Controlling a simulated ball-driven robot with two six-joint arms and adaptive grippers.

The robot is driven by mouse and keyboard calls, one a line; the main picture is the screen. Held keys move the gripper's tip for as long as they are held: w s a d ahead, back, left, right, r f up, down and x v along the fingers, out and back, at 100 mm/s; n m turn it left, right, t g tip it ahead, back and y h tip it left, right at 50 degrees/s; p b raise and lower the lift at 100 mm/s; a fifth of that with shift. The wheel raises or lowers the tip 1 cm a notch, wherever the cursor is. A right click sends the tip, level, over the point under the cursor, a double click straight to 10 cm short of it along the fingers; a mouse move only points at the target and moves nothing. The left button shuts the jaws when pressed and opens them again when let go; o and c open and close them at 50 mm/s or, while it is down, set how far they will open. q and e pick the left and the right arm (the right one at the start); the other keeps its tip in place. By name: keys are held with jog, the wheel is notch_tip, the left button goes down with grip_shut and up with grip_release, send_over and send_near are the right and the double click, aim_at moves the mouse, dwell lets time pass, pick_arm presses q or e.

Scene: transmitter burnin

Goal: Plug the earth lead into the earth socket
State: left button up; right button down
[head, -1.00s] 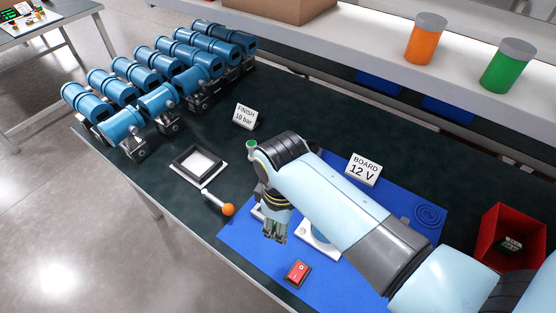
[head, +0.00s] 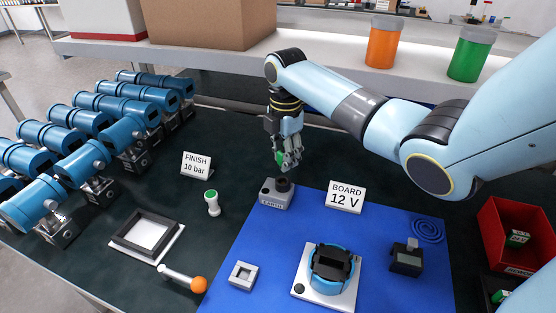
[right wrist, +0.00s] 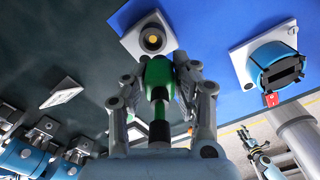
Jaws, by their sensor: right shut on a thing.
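The earth socket (head: 275,196) is a grey box labelled EARTH with a dark round top, at the back left of the blue mat. In the right wrist view it is a pale square block (right wrist: 136,44) with a ringed hole. My right gripper (head: 289,164) is shut on the green earth lead (head: 281,158), just above the socket. In the right wrist view the green plug (right wrist: 158,72) sits between the fingers, its end close to the hole; whether it touches is unclear. What looks like my left gripper (right wrist: 246,134) shows small in the right wrist view, its jaws unclear.
A BOARD 12 V sign (head: 345,197) is right of the socket.

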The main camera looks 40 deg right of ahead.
jog(key=shift+w+d+r, duration=0.25)
jog(key=shift+w+d, duration=0.15)
jog(key=shift+w+r, duration=0.15)
jog(key=shift+r, duration=0.05)
jog(key=shift+r+p, duration=0.1)
jog(key=shift+p, duration=0.2)
jog(key=shift+a+f, duration=0.1)
jog(key=shift+f, duration=0.15)
jog(key=shift+f+b, duration=1)
jog(key=shift+f, duration=0.85)
pick_arm(q)
jog(key=shift+s+f, duration=0.25)
jog(key=shift+f, duration=0.25)
jog(key=shift+s+f, duration=0.2)
jog(key=shift+f, duration=0.25)
pick_arm(e)
jog(key=shift+f, duration=0.2)
jog(key=shift+f, duration=0.2)
jog(key=shift+f, duration=0.3)
